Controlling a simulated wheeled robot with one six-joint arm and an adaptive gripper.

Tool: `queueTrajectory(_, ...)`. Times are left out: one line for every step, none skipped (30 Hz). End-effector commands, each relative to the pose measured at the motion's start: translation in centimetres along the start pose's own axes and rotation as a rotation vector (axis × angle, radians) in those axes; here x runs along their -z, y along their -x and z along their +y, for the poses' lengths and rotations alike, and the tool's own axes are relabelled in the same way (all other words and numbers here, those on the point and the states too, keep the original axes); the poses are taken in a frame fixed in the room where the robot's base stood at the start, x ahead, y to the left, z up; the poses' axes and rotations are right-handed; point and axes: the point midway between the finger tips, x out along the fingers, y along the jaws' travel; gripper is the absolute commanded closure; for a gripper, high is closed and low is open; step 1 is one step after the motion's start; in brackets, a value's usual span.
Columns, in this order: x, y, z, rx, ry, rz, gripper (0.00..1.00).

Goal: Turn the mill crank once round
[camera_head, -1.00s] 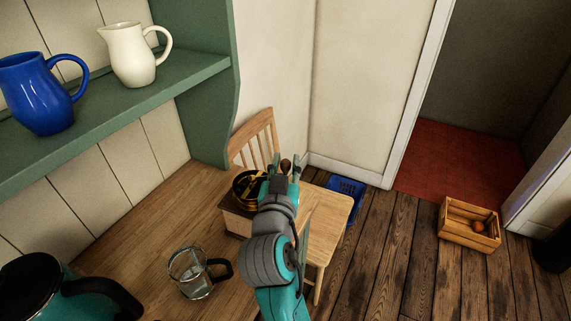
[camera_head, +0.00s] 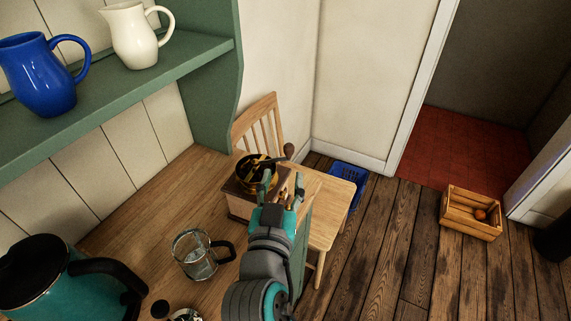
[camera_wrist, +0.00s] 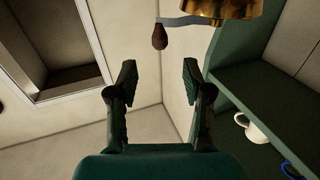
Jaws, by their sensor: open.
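The mill (camera_head: 244,188) stands on the counter's far end, with a wooden box and a dark and brass top. Its crank ends in a dark brown knob (camera_head: 289,150) that points to the right, above the chair. In the wrist view the knob (camera_wrist: 159,37) hangs from a grey crank arm (camera_wrist: 185,20) beside the brass top (camera_wrist: 228,8). My gripper (camera_head: 283,186) is open and empty, on the near side of the mill and below the knob in the picture. In the wrist view the knob lies beyond and between the fingertips (camera_wrist: 158,75), apart from them.
A glass mug (camera_head: 196,256) and a teal kettle (camera_head: 38,275) stand on the counter (camera_head: 160,215). A wooden chair (camera_head: 328,205) is behind the mill. A green shelf (camera_head: 190,65) with a blue and a white jug overhangs the left. A blue basket (camera_head: 347,178) is on the floor.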

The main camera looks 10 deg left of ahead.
Motion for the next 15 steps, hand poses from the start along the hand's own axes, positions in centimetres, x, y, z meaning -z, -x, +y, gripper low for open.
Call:
queueTrajectory(0.0,0.7,-0.1,0.002,0.001,0.000,0.50)
queueTrajectory(0.0,1.0,-0.1,0.001,0.001,0.001,0.50)
queueTrajectory(0.0,1.3,-0.1,0.002,0.001,0.001,0.50)
queueTrajectory(0.0,1.5,-0.1,0.002,0.001,0.000,0.50)
queueTrajectory(0.0,1.7,0.0,0.001,0.001,0.000,0.50)
queueTrajectory(0.0,1.9,0.0,0.001,0.001,0.000,0.50)
queueTrajectory(0.0,1.9,0.0,0.000,0.001,0.000,0.50)
queueTrajectory(0.0,2.0,0.0,0.000,0.001,0.000,0.50)
queueTrajectory(0.0,2.0,0.0,-0.001,0.001,0.000,0.50)
queueTrajectory(0.0,2.0,0.0,-0.001,0.001,0.000,0.50)
queueTrajectory(0.0,2.0,0.0,-0.001,0.001,0.000,0.50)
queueTrajectory(0.0,2.0,0.0,-0.001,0.001,0.000,0.50)
queueTrajectory(0.0,2.0,0.0,-0.001,0.001,0.000,0.50)
queueTrajectory(0.0,2.0,0.0,-0.001,0.001,0.000,0.50)
queueTrajectory(0.0,2.0,0.0,-0.001,0.001,0.000,0.50)
